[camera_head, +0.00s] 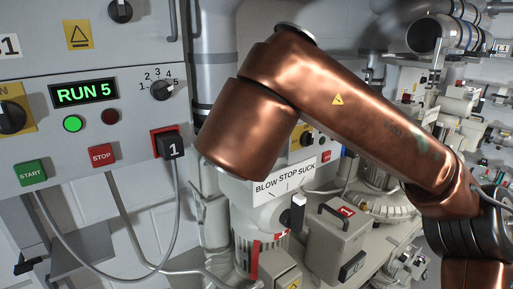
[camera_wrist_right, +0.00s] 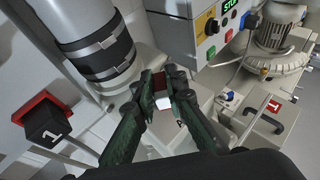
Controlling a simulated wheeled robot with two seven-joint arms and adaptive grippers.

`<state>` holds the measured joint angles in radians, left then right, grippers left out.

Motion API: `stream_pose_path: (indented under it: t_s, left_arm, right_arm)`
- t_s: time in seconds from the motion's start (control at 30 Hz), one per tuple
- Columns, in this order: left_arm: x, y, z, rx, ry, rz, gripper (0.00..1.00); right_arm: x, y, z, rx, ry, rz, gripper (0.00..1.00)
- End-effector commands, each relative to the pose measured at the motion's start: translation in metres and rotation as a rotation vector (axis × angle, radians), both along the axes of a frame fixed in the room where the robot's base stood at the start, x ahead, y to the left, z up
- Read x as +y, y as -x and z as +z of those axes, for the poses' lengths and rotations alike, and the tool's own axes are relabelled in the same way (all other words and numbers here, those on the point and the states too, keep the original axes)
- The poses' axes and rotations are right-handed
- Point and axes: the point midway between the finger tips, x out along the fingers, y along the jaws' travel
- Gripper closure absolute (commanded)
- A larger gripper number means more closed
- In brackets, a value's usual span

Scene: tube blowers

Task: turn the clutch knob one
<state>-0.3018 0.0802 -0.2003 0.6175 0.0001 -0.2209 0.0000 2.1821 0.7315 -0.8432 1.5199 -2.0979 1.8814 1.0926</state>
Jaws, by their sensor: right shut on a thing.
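My right gripper (camera_wrist_right: 162,84) shows in the wrist view, with its two dark green fingers closed around a small part with a white face and a red edge. This part (camera_wrist_right: 163,102) appears to be clutch knob one; the fingers hide most of it. In the head view my copper right arm reaches in from the right and bends down at the middle, hiding the gripper and the knob. My left gripper is not in view.
A black plug marked 1 (camera_head: 173,148) sits on the panel reading RUN 5 at left. A selector with a black-and-white handle (camera_head: 297,212) is below the BLOW SUCK label (camera_head: 284,180). A grey handled box (camera_head: 337,240) stands beside it. A pipe (camera_wrist_right: 90,30) is close to the gripper.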

Motion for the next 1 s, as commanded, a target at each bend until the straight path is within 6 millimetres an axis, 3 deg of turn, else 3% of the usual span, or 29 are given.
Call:
stream_pose_path:
  t_s: [0.47, 1.0]
  left_arm:
    - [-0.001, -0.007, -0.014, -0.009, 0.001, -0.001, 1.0]
    - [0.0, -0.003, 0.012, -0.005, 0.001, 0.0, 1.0]
  right_arm:
    - [0.003, 0.0, -0.001, 0.003, 0.002, -0.458, 1.0]
    - [0.004, -0.002, 0.0, 0.004, 0.001, -0.82, 1.0]
